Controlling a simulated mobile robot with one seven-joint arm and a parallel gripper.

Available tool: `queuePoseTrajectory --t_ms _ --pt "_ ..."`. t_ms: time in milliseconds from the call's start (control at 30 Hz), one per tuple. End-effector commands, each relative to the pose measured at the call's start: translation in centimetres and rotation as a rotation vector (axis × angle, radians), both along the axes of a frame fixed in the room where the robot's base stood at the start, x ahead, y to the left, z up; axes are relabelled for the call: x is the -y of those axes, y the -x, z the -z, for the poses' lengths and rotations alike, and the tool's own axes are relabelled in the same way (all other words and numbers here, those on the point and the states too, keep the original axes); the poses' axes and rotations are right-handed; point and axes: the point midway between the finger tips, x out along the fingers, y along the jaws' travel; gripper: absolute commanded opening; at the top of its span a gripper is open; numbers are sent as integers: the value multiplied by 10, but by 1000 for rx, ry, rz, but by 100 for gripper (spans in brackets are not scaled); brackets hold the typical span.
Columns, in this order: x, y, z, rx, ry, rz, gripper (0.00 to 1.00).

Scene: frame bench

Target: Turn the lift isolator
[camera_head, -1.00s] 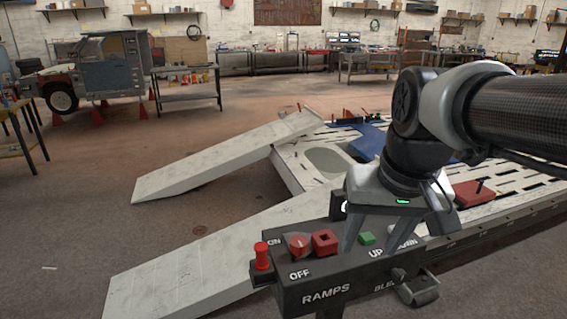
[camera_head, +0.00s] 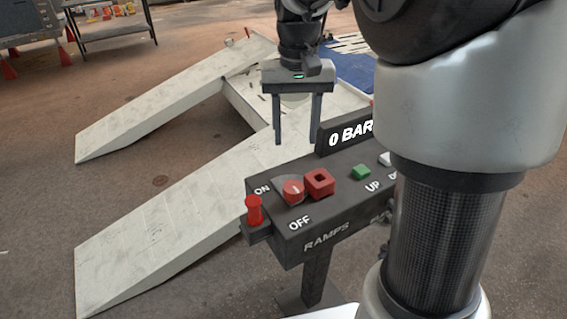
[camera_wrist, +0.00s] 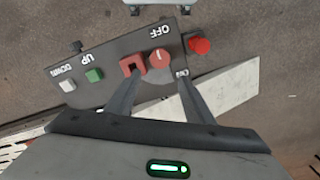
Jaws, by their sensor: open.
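The control box (camera_head: 313,220) stands on a post and carries OFF and ON marks. The isolator is a round red knob (camera_head: 293,191) on a grey plate between those marks; it also shows in the wrist view (camera_wrist: 159,58). My gripper (camera_head: 294,142) is open and empty, pointing down above and behind the box in the head view. In the wrist view its two fingers (camera_wrist: 158,88) reach toward the box, with the knob beyond and between their tips. I see no contact with the knob.
A square red guard (camera_head: 319,183) sits right beside the knob, and a red plunger (camera_head: 254,210) stands at the box's left end. Green UP (camera_head: 361,172) and white (camera_wrist: 67,85) buttons lie farther along. A "0 BAR" sign (camera_head: 349,137) rises behind. Pale ramps (camera_head: 150,240) lie to the left.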

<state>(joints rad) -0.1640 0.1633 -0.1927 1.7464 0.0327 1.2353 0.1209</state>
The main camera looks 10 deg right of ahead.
Motion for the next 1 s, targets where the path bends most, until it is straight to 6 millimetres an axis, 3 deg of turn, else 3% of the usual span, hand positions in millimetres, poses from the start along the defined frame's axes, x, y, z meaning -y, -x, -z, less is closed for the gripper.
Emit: queuePoseTrajectory --t_ms 300,600,800,1000 --pt "0 1 72 -5 0 1 48" --pt "0 1 130 -4 -1 0 48" --pt "0 1 148 -1 0 0 48" --pt "0 1 151 0 0 0 48"
